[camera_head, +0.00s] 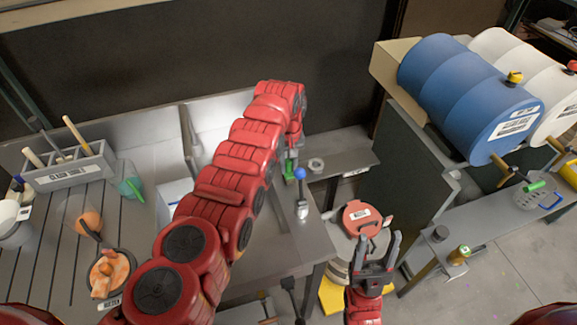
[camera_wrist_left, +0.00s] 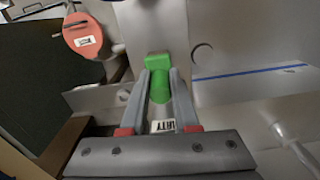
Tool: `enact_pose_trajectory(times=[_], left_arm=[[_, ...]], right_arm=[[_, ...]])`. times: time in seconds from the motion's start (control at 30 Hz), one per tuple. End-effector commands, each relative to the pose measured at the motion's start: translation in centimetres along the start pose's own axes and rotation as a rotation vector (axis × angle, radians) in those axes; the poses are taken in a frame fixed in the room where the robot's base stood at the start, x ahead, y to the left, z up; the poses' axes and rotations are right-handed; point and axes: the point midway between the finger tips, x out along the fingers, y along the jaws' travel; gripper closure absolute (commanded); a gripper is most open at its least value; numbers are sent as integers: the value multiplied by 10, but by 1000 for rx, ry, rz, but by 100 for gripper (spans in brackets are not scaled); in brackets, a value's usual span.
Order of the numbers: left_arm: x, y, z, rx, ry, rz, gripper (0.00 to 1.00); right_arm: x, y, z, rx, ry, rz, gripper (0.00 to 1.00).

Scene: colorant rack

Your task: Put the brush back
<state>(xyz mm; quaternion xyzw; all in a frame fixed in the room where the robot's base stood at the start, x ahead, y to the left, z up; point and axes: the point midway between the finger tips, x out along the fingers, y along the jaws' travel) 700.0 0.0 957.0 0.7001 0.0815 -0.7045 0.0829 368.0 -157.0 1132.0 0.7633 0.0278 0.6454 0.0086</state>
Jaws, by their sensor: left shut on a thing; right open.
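My left gripper (camera_head: 291,158) is over the metal sink area in the head view, with its arm crossing from the lower left. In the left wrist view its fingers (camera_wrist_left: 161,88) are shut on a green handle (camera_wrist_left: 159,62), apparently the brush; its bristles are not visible. A bit of the green also shows in the head view (camera_head: 290,171), mostly behind the gripper. A grey holder (camera_head: 75,175) with several wooden-handled tools stands on the bench at the left. My right gripper (camera_head: 376,256) is open and empty, in front of the red-lidded bucket.
A red lid (camera_head: 362,218) tops the bucket, also in the left wrist view (camera_wrist_left: 86,35). A blue-knobbed tool (camera_head: 301,192) stands on the sink edge. Blue (camera_head: 468,95) and white drums lie at the right.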

Motion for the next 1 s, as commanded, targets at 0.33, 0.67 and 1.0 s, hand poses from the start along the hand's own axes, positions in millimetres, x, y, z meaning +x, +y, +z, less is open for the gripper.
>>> enact_pose_trajectory(times=[0.33,0.67,1.0], left_arm=[[4,0,0,0,0,0,100],[7,0,0,0,-1,0,41],[3,0,0,0,0,0,41]], right_arm=[[0,0,0,0,0,0,42],[-3,0,1,0,0,0,42],[0,0,0,0,0,0,42]])
